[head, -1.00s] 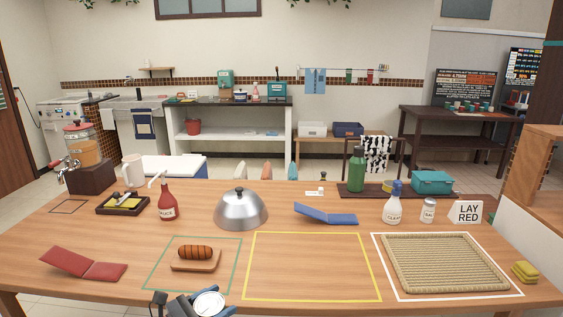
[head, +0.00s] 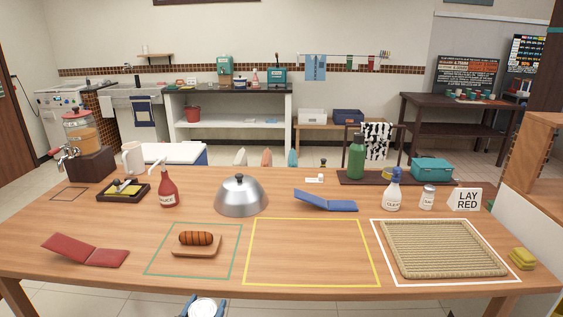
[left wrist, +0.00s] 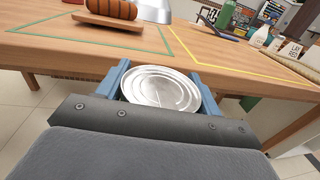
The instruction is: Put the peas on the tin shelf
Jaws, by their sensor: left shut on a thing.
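My left gripper (head: 203,302) is low at the bottom edge of the head view, just in front of the table's near edge. It is shut on a round tin, whose pale metal lid (left wrist: 160,88) shows between the blue fingers in the left wrist view. The tin's side and label are hidden, so I cannot read whether it is the peas. A dark shelf unit (head: 455,131) stands at the back right with several small tins or jars on top; I cannot tell for sure that it is the tin shelf. My right gripper is not in view.
The wooden table (head: 110,225) fills the foreground. The yellow outlined area (head: 312,252) is empty.

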